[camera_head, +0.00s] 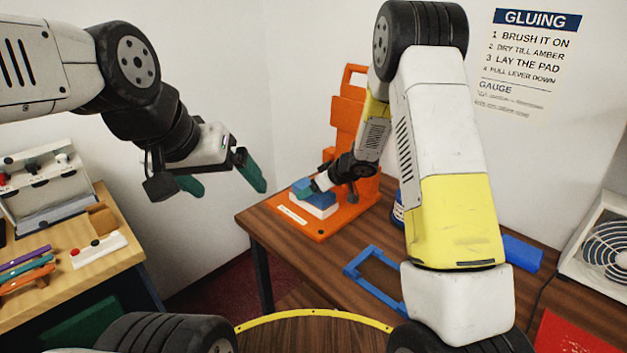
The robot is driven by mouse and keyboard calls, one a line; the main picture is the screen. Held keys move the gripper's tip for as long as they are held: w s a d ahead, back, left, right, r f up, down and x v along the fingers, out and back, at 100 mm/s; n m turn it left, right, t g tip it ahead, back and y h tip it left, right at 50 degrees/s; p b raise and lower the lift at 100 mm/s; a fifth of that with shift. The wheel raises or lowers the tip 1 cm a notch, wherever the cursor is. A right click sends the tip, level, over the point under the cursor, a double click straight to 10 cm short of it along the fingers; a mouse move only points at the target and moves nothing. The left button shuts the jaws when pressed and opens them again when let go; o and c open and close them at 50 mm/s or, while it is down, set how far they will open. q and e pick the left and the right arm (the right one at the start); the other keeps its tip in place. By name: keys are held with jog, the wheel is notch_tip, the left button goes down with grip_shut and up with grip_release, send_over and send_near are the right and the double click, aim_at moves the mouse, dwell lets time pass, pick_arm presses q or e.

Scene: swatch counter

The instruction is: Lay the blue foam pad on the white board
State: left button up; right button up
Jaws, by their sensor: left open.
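The blue foam pad (300,187) shows as a blue layer on top of the white board (318,211), on the base of an orange press. My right gripper (318,184) reaches down from the right to the pad's right side and hides part of it. I cannot tell whether its fingers touch or hold the pad, or whether they are open. My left gripper (222,184) is open and empty, its green fingers apart, in the air left of the brown table.
The orange press (348,112) stands at the table's back left. A blue frame (363,277) lies nearer. My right arm hides part of a blue container (397,210). A fan (605,250) stands at right. A wooden bench (105,262) at left holds coloured tools. A gap separates bench and table.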

jog(key=shift+o, duration=0.2)
jog(key=v, duration=0.8)
jog(key=shift+w, duration=0.15)
jog(key=s+d+r+m+t+h, duration=0.2)
jog(key=d+r+m+h, duration=0.1)
jog(key=d+r, duration=0.4)
jog(key=s+d+r+m+t+h, duration=0.25)
jog(key=d+r, duration=0.25)
jog(key=r, duration=0.4)
jog(key=s+d+r+m+g, duration=0.2)
jog(key=s+d+r, duration=0.1)
jog(key=s, duration=0.7)
jog(key=s+a+g+y, duration=0.1)
jog(key=s+a, duration=0.4)
jog(key=s, duration=1.2)
jog(key=shift+r+m+g, duration=0.2)
jog(key=shift+m+g, duration=0.25)
jog(key=shift+g, duration=0.4)
